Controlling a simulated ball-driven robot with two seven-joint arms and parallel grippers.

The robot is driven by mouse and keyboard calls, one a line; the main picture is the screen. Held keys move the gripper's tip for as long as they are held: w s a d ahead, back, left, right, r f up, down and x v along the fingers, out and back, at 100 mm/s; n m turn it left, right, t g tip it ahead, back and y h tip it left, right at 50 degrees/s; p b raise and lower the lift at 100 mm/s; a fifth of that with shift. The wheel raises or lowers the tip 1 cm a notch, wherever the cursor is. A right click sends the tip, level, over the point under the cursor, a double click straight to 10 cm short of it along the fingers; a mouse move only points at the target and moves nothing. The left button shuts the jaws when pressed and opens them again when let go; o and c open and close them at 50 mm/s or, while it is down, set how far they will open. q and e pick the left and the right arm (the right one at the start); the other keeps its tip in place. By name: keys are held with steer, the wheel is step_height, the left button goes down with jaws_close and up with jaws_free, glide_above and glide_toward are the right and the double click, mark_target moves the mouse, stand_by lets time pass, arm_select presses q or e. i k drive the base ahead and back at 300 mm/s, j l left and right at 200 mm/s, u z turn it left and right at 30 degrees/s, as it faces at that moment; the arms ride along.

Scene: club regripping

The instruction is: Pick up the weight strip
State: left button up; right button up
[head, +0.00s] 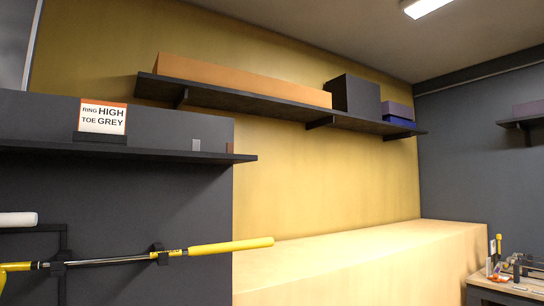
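No gripper of mine is in the head view. A small grey upright piece (196,145) stands on the dark shelf (150,153) at the left. A small reddish-brown upright piece (229,148) stands to its right, near the shelf's end. Either could be a weight strip; I cannot tell for sure at this size. A card (103,117) on the same shelf reads "RING HIGH TOE GREY". Below the shelf, a club with a yellow grip (230,246) and a metal shaft (110,261) lies roughly level in dark holders (158,254).
A high shelf (230,101) carries a long orange-brown box (240,80), a dark box (355,96) and smaller purple and blue boxes. A pale wooden block (360,258) fills the lower middle. A bench (510,290) with small tools stands lower right. A white cylinder (18,219) shows at the left edge.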

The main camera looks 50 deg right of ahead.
mark_target(196, 144)
steer(key=k+z, duration=0.1)
steer(key=z, duration=0.9)
